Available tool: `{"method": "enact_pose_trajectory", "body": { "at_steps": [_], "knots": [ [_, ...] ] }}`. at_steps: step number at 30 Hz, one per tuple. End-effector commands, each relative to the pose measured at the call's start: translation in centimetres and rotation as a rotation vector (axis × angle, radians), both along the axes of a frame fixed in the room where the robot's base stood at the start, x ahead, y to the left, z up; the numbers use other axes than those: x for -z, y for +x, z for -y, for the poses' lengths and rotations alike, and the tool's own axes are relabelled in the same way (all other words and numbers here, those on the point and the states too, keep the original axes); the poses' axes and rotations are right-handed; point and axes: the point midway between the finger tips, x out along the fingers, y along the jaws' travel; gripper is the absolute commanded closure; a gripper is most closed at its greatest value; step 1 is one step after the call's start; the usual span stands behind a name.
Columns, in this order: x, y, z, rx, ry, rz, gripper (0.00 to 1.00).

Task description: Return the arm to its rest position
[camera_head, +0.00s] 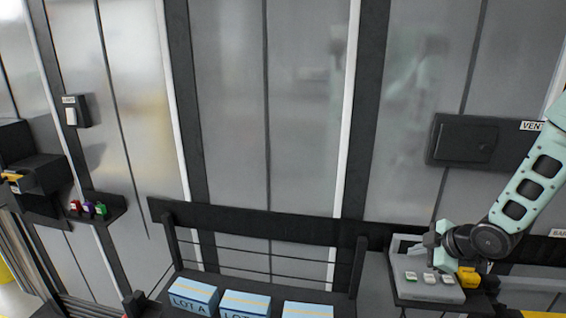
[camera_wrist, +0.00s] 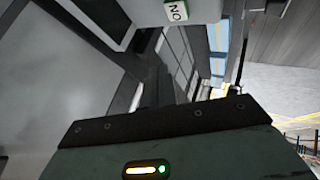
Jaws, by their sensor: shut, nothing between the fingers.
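My pale teal arm comes in from the right edge in the head view and bends at a dark round joint. My gripper (camera_head: 434,248) is at its end, just over the back of a grey control box. It is shut and empty; its fingertips are small and partly hidden. The grey control box (camera_head: 428,291) has several small light and green buttons on its sloped top. I cannot tell whether the gripper touches the box. In the wrist view, a button marked "NO" or "ON" (camera_wrist: 177,11) shows close at the top.
Three blue boxes (camera_head: 193,296), one marked LOT A, stand on a dark shelf at the bottom middle. A dark wall panel (camera_head: 464,141) marked VENT is behind my arm. A small ledge (camera_head: 98,208) with coloured items and a light switch (camera_head: 71,115) are at left.

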Motion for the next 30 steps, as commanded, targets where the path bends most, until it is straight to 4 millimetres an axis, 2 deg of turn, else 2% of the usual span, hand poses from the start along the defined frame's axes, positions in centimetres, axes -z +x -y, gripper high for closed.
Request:
{"method": "enact_pose_trajectory", "body": {
  "at_steps": [1,2,4,8,9,11,12,15,18,21,25,30],
  "knots": [
    [0.2,0.1,-2.1,0.006,-0.009,-0.029,1.0],
    [0.1,-0.1,-3.3,0.02,-0.014,-0.056,1.0],
    [-0.2,-1.0,-6.7,0.067,-0.024,-0.131,1.0],
    [-0.9,-5.1,-13.2,0.173,-0.035,-0.282,1.0],
    [-1.0,-6.9,-15.2,0.207,-0.035,-0.329,1.0],
    [-1.3,-10.0,-17.8,0.256,-0.037,-0.399,1.0],
    [-1.4,-12.4,-19.4,0.287,-0.039,-0.446,1.0],
    [-1.6,-18.4,-22.4,0.36,-0.045,-0.557,1.0],
    [-1.7,-23.6,-24.1,0.412,-0.056,-0.647,1.0],
    [-1.9,-27.2,-24.9,0.448,-0.068,-0.712,1.0],
    [-2.1,-29.6,-25.2,0.47,-0.078,-0.754,1.0],
    [-2.1,-29.7,-25.2,0.472,-0.078,-0.756,1.0]
  ]
}}
